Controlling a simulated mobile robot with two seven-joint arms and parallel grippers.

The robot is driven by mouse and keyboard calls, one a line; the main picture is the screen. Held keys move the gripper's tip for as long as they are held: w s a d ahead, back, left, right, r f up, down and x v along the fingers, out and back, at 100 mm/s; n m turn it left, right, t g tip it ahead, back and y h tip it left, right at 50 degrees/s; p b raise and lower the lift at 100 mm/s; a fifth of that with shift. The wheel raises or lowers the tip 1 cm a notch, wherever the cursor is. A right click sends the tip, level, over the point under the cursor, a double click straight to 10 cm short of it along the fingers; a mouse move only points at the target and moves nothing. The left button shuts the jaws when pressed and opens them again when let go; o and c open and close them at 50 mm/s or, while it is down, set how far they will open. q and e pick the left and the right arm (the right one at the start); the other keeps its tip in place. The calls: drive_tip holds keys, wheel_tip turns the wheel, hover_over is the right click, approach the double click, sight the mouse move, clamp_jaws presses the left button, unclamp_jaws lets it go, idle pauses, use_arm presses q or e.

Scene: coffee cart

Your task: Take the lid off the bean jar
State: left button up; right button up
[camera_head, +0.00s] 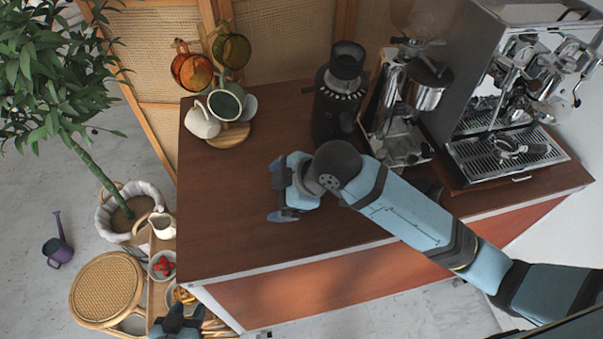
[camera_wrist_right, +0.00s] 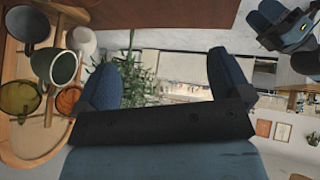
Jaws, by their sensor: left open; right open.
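I cannot make out a bean jar or its lid for certain in either view; my right arm covers part of the cart top. My right gripper (camera_head: 275,191) is above the brown cart top (camera_head: 225,235), left of the black grinder, with its jaws apart and empty. In the right wrist view its two fingers (camera_wrist_right: 166,82) stand wide apart with nothing between them. My left gripper (camera_head: 178,322) is low at the bottom left, beside the cart, only partly in view. It also shows at the top right of the right wrist view (camera_wrist_right: 287,28), open.
A black grinder (camera_head: 338,105), a second grinder (camera_head: 402,135) and an espresso machine (camera_head: 510,155) fill the back right. A low stand with strawberries (camera_head: 162,265) is left. The cart's front left is clear.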

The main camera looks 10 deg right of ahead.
drive_tip(key=w+d+r+n+g+h+b, duration=0.15)
drive_tip(key=w+d+r+n+h, duration=0.25)
drive_tip(key=d+r+n+h, duration=0.4)
drive_tip(key=shift+n+g+y, duration=0.35)
drive_tip(key=shift+n+y, duration=0.15)
drive_tip(key=shift+y, duration=0.2)
drive_tip(key=f, duration=0.2)
drive_tip(key=w+f, duration=0.1)
drive_tip(key=f, duration=0.4)
drive_tip(key=shift+w+a+f+p, duration=0.2)
drive_tip(key=shift+a+f+p, duration=0.1)
drive_tip(key=shift+a, duration=0.1)
drive_tip(key=shift+w+d+f+p, duration=0.15)
drive_tip(key=shift+w+f, duration=0.1)
drive_tip(key=shift+f, duration=0.6)
drive_tip(key=shift+w+f+p, duration=0.1)
drive_tip(key=shift+w+f, duration=0.1)
drive_tip(key=shift+f, duration=0.6)
drive_tip(key=shift+w+d+f+p, duration=0.15)
drive_tip(key=shift+w+f, duration=0.1)
drive_tip(key=shift+f, duration=0.6)
drive_tip(key=shift+a, duration=0.1)
drive_tip(key=c, duration=1)
